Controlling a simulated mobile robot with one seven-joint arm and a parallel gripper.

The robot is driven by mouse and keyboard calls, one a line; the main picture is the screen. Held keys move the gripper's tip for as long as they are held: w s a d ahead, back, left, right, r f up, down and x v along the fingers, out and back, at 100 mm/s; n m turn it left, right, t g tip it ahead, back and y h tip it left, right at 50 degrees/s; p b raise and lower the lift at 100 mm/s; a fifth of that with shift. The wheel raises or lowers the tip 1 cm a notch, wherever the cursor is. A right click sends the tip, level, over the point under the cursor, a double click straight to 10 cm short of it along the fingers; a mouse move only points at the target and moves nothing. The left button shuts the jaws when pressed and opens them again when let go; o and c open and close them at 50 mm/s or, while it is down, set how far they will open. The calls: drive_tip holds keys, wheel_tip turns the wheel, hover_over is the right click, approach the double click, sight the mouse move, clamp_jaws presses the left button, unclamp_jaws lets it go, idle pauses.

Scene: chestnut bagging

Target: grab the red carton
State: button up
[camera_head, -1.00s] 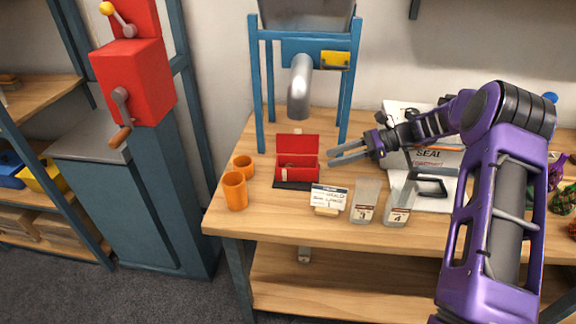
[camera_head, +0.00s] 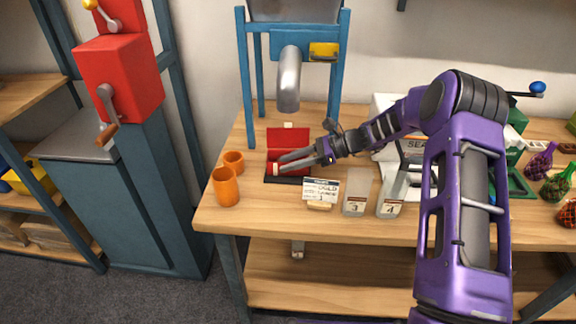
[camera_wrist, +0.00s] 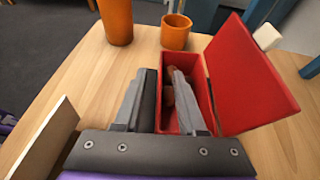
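The red carton (camera_head: 288,137) stands on the wooden table with its lid up. It holds brown contents. In the wrist view the carton (camera_wrist: 245,90) has its open lid at the right. My gripper (camera_head: 281,164) is at the carton and hides part of its front. In the wrist view my gripper (camera_wrist: 160,74) is open, with its fingers apart. The right finger appears inside the carton and the left finger outside, with the carton's left wall between them. I cannot tell whether either finger touches the wall.
Two orange cups (camera_head: 227,187) stand left of the carton. A white label card (camera_head: 321,190) and two clear bags (camera_head: 357,192) are in front and to the right. A blue stand with a grey spout (camera_head: 289,80) rises behind. Bare tabletop lies along the front edge.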

drive_tip(key=shift+a+f, duration=0.15)
drive_tip(key=shift+a, duration=0.25)
clamp_jaws()
idle(1.1)
